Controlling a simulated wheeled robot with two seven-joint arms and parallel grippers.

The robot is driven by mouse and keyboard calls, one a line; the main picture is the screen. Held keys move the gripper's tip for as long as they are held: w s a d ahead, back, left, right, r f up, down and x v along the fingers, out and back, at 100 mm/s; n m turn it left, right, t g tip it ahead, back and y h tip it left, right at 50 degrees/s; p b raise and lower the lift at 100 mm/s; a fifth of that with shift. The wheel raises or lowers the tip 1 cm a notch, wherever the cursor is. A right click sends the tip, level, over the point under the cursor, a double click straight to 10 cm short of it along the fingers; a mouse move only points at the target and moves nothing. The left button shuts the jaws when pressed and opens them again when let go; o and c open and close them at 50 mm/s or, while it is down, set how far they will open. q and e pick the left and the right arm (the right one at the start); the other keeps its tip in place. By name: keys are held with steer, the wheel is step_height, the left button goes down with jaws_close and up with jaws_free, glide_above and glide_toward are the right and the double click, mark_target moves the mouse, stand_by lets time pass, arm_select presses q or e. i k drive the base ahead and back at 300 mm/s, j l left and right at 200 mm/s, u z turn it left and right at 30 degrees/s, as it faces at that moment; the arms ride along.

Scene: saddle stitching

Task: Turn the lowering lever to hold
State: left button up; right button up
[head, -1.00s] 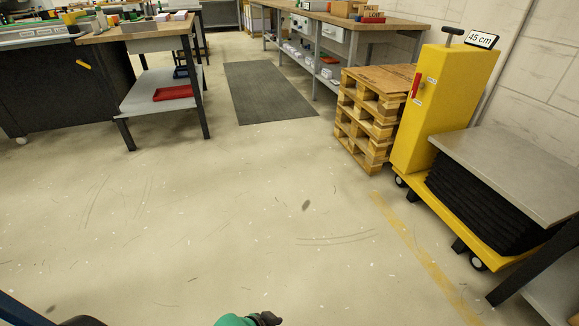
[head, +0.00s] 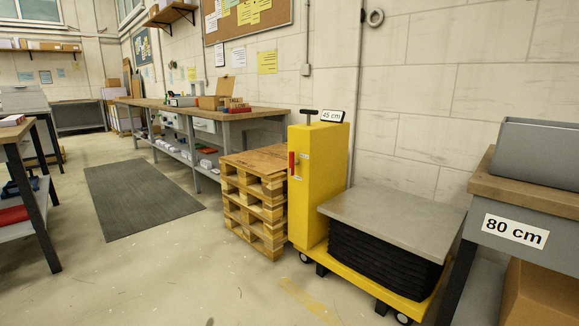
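The lowering lever (head: 292,163) is a small red handle on the front face of the yellow lift column (head: 313,210). It stands upright. Small labels sit beside it, too small to read. A black handle (head: 309,112) and a "45 cm" sign (head: 332,117) are on top of the column. The lift table's grey platform (head: 390,218) sits on black bellows (head: 375,259) over a yellow wheeled base. Neither of my grippers shows in the head view now.
A stack of wooden pallets (head: 254,200) stands directly left of the column. A bench with an "80 cm" sign (head: 515,231) stands at the right. A dark floor mat (head: 139,197) lies at the left. The floor in front of the lift table is clear.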

mark_target(292, 162)
steer(key=i+j+z, duration=0.15)
steer(key=i, duration=0.3)
steer(key=i+j+z, duration=0.15)
steer(key=i, duration=0.3)
steer(key=i+j+z, duration=0.1)
steer(key=i, duration=0.3)
steer(key=j, duration=0.1)
